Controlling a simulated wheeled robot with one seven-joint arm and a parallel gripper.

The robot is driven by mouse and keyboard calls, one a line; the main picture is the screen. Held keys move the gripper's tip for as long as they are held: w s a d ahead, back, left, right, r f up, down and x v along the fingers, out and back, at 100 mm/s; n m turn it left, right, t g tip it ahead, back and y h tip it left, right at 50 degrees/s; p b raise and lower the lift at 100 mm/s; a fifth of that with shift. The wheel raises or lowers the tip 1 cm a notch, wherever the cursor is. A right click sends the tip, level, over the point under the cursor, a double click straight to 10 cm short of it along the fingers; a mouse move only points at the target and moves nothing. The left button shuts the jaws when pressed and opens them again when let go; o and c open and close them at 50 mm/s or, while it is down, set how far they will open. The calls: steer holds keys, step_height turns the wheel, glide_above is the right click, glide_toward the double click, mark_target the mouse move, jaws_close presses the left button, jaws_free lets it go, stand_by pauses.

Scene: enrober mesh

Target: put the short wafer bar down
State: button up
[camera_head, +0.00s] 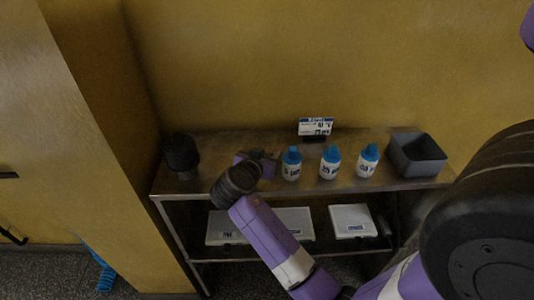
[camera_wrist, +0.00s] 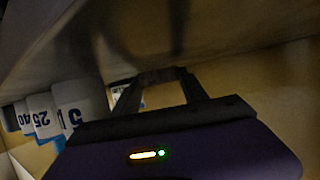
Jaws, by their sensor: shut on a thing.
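My gripper (camera_head: 262,157) is over the left part of the metal table's top (camera_head: 215,180), near the bottles. In the wrist view its two fingers reach toward the table surface, and my gripper (camera_wrist: 161,76) is shut on a dark, narrow piece between the fingertips. This is the short wafer bar (camera_wrist: 160,75), seen only in part and in shadow. It is very close to the table surface; I cannot tell whether it touches. In the head view my arm and gripper hide the bar.
Several things stand on the table: blue-capped white bottles (camera_head: 330,164) just right of my gripper, a sign (camera_head: 316,126) behind, a grey open bin (camera_head: 417,155) at right, a black round object (camera_head: 181,153) at left. White flat boxes (camera_head: 352,221) lie on the lower shelf.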

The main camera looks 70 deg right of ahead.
steer(key=shift+f, duration=0.2)
steer(key=o, duration=1)
